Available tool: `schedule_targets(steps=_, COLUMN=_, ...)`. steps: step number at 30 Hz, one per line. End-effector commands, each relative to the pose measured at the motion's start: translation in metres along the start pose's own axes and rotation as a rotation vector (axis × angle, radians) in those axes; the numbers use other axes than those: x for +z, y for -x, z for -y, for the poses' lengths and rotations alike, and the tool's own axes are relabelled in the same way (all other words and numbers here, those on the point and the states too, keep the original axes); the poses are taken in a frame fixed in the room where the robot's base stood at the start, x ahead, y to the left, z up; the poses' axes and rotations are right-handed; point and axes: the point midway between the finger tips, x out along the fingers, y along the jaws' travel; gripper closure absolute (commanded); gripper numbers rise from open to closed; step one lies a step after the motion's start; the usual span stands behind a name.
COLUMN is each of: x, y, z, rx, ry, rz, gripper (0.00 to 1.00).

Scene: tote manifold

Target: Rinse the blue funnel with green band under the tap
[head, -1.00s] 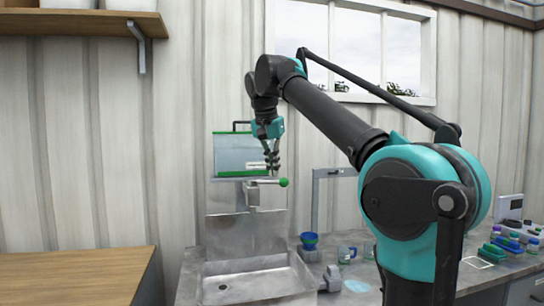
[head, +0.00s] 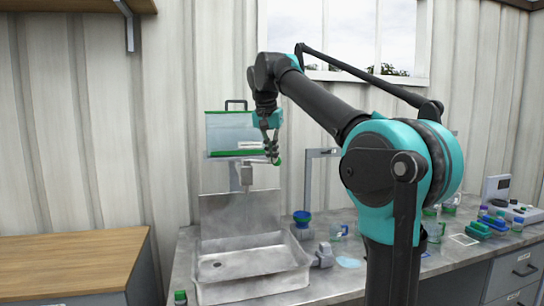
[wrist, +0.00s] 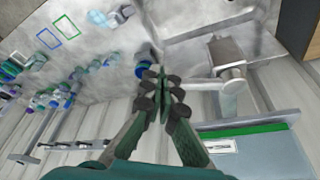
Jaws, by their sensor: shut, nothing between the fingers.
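In the wrist view a blue round shape beyond my fingertips looks like the funnel (wrist: 143,70). My gripper (head: 273,157) is shut and empty, pointing down at the knob end of the lever.
A clear tote with green edges (head: 234,132) sits behind and above the tap. A grey frame stand (head: 309,180) rises behind the funnel. Beakers, bottles and coloured racks (head: 482,228) crowd the counter's right. A wooden-topped cabinet (head: 70,262) stands left of the sink.

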Motion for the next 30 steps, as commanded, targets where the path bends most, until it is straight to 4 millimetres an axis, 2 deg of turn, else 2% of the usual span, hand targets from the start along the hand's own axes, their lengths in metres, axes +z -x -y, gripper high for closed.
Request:
schedule_targets(steps=9, x=-0.022, y=-0.007, z=0.002, rx=-0.063, ry=0.181, rz=-0.001, gripper=1.00)
schedule_targets(steps=12, x=-0.028, y=-0.009, z=0.003, rx=-0.064, ry=0.185, rz=-0.001, gripper=1.00)
schedule_targets(steps=24, x=-0.028, y=-0.009, z=0.003, rx=-0.063, ry=0.184, rz=-0.001, gripper=1.00)
schedule_targets(steps=30, x=-0.025, y=-0.006, z=-0.004, rx=-0.063, ry=0.183, rz=-0.001, gripper=1.00)
